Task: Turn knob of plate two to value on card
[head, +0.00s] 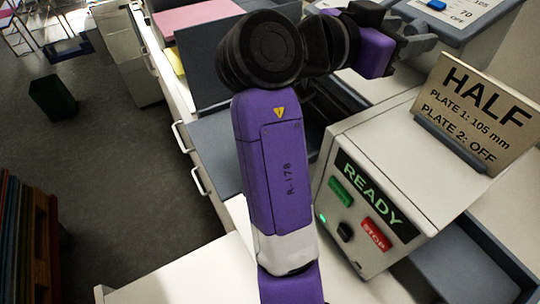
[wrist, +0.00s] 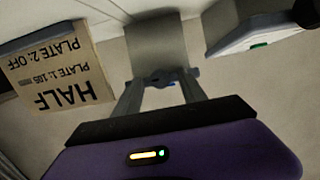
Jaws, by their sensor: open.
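The tan card (head: 475,112) reads "HALF", "PLATE 1: 105 mm" and "PLATE 2: OFF". It stands in a dark holder on the white machine and appears upside down in the wrist view (wrist: 62,72). A panel (head: 468,14) at the top right of the head view carries marks including 105, 70 and OFF. A blue part (head: 437,5) shows on it; I cannot tell which plate it belongs to. My gripper (head: 425,40) is open, behind the card and below this panel in the head picture. Its two fingers show in the wrist view (wrist: 160,85); no held object is clear.
The white machine (head: 375,140) has a "READY" label, a green button (head: 341,191), a red STOP button (head: 375,233) and a black knob (head: 345,232). A white panel with a green mark (wrist: 260,44) shows top right in the wrist view. Open floor (head: 110,160) lies left.

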